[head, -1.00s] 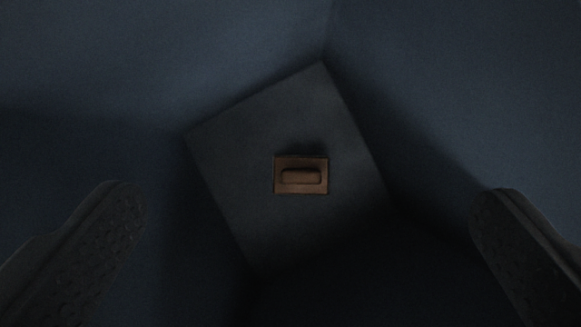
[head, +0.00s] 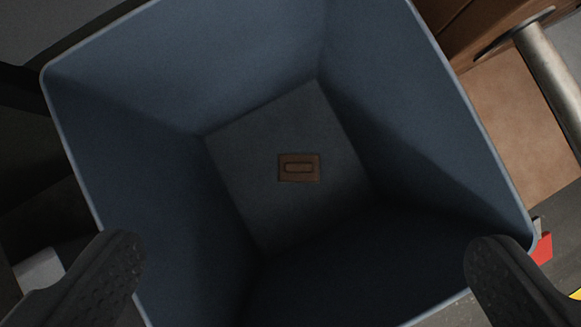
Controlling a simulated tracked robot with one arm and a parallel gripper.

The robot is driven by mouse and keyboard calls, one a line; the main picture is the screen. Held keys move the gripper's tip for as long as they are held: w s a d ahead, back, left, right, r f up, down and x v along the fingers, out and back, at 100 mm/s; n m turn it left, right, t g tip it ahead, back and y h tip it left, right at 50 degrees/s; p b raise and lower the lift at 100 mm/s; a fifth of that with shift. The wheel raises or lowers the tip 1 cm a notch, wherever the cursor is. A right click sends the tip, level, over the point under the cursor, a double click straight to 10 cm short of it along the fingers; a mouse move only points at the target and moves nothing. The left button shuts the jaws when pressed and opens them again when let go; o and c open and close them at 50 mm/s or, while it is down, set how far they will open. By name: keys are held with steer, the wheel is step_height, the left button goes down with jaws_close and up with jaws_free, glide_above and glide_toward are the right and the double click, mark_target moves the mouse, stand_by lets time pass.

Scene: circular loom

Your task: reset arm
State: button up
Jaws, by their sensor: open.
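My gripper (head: 295,255) is open, with its two dark textured fingers at the lower left and lower right of the head view. Nothing is between the fingers. Below it is a deep blue bin (head: 130,100), seen from above with its rim now in view. A small brown rectangular piece (head: 299,177) with a raised bar on it lies flat on the bin's floor, near the middle. The fingers are above the bin and apart from the brown piece.
A brown wooden surface (head: 525,125) and a grey metal cylinder (head: 553,85) lie to the right of the bin. A red object (head: 542,248) shows beside the bin's right corner. A pale block (head: 40,270) is at the lower left.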

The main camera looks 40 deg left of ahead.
steer(key=shift+s+r, duration=0.25)
steer(key=shift+r, duration=0.2)
